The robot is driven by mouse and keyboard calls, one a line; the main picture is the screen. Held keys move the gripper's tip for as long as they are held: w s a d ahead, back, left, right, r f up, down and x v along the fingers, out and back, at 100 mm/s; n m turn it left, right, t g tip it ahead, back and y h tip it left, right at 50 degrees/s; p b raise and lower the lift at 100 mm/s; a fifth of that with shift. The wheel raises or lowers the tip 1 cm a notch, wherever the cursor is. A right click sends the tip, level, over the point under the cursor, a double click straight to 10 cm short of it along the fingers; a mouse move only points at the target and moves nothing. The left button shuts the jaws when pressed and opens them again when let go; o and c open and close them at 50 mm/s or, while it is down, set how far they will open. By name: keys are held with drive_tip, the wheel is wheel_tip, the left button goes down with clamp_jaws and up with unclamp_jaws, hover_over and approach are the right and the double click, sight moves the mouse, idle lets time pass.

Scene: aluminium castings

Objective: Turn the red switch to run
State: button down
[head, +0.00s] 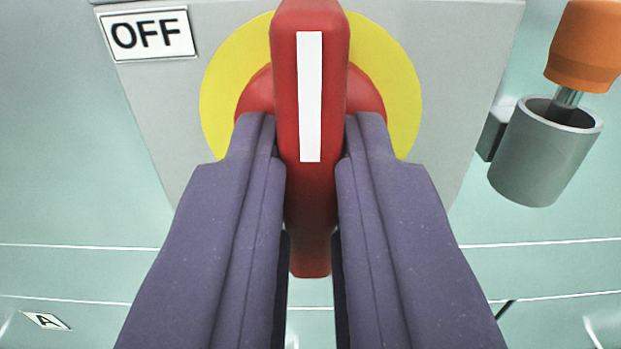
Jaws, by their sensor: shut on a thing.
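The red switch (312,190) has a bar-shaped handle with a white stripe. The handle stands upright in the picture, in front of a round red base on a yellow disc (402,95). The disc is on a grey box (160,95). An OFF label (148,34) is at the box's upper left. No run label shows in this view. My gripper (312,140) has its two purple fingers shut on the handle, one on each side. The fingers hide parts of the red base and the disc's lower edge.
To the right, a grey cup-shaped holder (545,155) on the pale green wall (80,200) holds a tool with an orange handle (586,45). A small label marked A (46,321) is at the lower left. The space between box and holder is narrow.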

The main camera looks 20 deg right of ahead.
drive_tip(key=shift+r, duration=0.1)
drive_tip(key=c, duration=1.1)
unclamp_jaws()
drive_tip(key=shift+w, duration=0.1)
drive_tip(key=p+v, duration=0.2)
drive_tip(key=v, duration=0.5)
drive_tip(key=shift+s, duration=0.4)
